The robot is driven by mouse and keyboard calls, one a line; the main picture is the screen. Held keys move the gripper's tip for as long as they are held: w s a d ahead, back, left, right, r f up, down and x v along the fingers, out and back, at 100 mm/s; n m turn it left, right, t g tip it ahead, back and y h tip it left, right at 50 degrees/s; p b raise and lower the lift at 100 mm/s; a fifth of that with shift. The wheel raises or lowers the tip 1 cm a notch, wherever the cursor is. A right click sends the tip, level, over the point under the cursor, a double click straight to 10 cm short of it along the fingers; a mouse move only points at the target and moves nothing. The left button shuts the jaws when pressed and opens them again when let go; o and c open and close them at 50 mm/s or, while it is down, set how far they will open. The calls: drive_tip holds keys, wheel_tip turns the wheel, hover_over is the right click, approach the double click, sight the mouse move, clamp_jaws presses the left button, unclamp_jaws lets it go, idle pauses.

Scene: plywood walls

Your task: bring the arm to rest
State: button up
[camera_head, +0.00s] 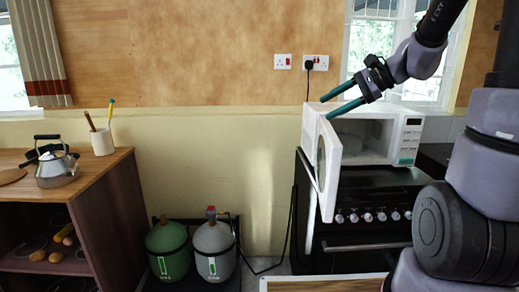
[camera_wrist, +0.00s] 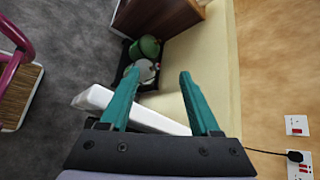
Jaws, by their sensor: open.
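My gripper (camera_head: 342,100) is raised at the upper right in the head view, its two teal fingers apart with nothing between them. In the wrist view my gripper (camera_wrist: 157,88) also shows open and empty. It is close to the top of the open door (camera_head: 328,165) of the white microwave (camera_head: 408,138). In the wrist view the door (camera_wrist: 105,100) passes behind the fingers. I cannot tell whether a finger touches it. The microwave stands on a black stove (camera_head: 385,185), its door swung out toward me. My arm comes down from the upper right.
A wooden cabinet (camera_head: 118,200) at the left carries a kettle (camera_head: 57,168) and a cup (camera_head: 102,141) with utensils. A green gas bottle (camera_head: 168,250) and a grey one (camera_head: 214,250) stand on the floor. The wall has sockets (camera_head: 315,62). Space above the bottles is clear.

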drive_tip(key=s+d+r+n+t+h, duration=0.1)
drive_tip(key=s+n+h, duration=0.3)
drive_tip(key=s, duration=0.4)
drive_tip(key=s+d+r+n+t+h, duration=0.1)
drive_tip(key=s+d+r+n+h, duration=0.2)
drive_tip(key=s, duration=0.5)
drive_tip(key=shift+d+r+n+t+h, duration=0.4)
drive_tip(key=shift+n+h, duration=0.2)
drive_tip(key=shift+n, duration=0.6)
